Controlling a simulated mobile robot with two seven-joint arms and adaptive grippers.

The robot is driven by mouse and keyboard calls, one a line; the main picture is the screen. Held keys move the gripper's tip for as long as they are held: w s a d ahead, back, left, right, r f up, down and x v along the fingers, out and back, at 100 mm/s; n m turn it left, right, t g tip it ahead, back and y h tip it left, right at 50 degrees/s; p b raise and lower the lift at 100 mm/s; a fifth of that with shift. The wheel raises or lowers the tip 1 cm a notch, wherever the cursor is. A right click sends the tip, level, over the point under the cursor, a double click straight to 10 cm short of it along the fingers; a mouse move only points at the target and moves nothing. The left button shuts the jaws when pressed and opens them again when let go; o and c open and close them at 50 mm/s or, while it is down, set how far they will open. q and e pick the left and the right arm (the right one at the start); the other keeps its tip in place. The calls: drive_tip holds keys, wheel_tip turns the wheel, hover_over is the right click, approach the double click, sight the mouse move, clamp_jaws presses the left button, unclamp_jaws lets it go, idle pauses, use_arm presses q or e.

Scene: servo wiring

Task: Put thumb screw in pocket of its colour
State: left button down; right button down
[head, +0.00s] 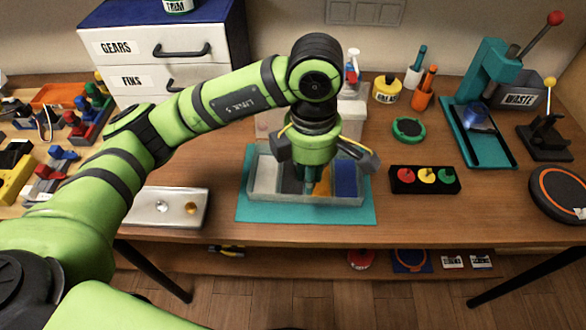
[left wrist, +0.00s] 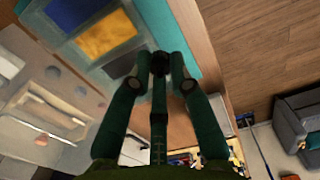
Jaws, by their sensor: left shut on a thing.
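A clear tray (head: 305,198) on a teal mat (head: 255,211) has a row of pockets: whitish (head: 264,173), dark grey (head: 292,180), orange-yellow (head: 322,182) and blue (head: 345,180). My left gripper (head: 315,184) points down over the tray's middle, near the dark and orange pockets. In the left wrist view it is shut on a small dark thumb screw (left wrist: 160,62); its exact colour is hard to tell. The blue pocket (left wrist: 77,12) and yellow pocket (left wrist: 107,37) show beside it. A silver screw (head: 162,207) and a brass one (head: 191,208) sit on a pale tray (head: 140,208). My right gripper is not in view.
A black block with red, yellow and green knobs (head: 425,177) stands right of the mat. Drawers (head: 160,65) stand behind my left arm. Bare table lies between the pale tray and the mat.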

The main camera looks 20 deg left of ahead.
use_arm(q)
drive_tip(key=p, duration=0.2)
hover_over(293, 175)
drive_tip(key=f, duration=0.5)
drive_tip(key=shift+s+f, duration=0.2)
drive_tip(key=shift+f, duration=0.2)
drive_tip(key=shift+w+f, duration=0.15)
wheel_tip(293, 175, down, 3)
drive_tip(key=shift+f+p, duration=0.15)
drive_tip(key=shift+p, duration=0.85)
drive_tip(key=shift+f, duration=0.3)
drive_tip(key=shift+f, duration=0.2)
drive_tip(key=c, duration=1.4)
unclamp_jaws()
drive_tip(key=shift+c, duration=0.2)
drive_tip(key=shift+o, duration=0.2)
